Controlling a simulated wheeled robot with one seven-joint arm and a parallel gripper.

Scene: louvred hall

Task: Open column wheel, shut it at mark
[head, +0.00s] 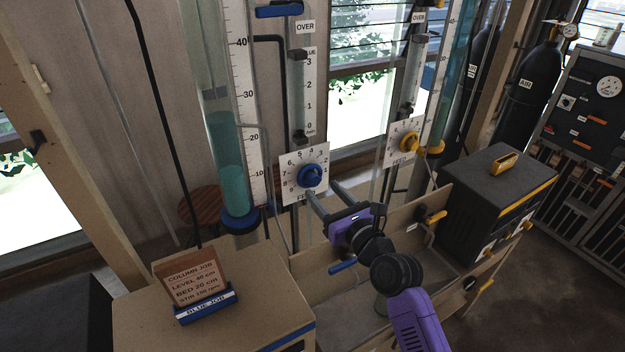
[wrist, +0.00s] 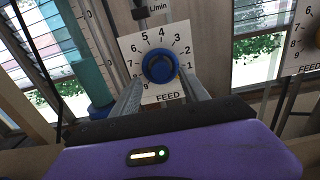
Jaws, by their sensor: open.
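The blue feed wheel (head: 312,176) sits on a white numbered dial plate (head: 291,190); it also shows in the wrist view (wrist: 160,67). My gripper (head: 321,188) is open, its two fingers reaching toward the dial on either side of the wheel's lower part. Contact with the wheel cannot be told. The blue-based glass column (head: 233,185) at left holds teal liquid, its top roughly between 20 and 30 on the scale (head: 248,115). A card (head: 192,277) on a blue stand reads column job, level 40 cm, bed 20 cm.
A flow tube (head: 300,95) marked 0 to 3 rises above the blue wheel. A second dial with a yellow wheel (head: 408,143) and another column stand to the right. A tan box (head: 215,315) is front left; a dark case (head: 495,185) stands right of my arm.

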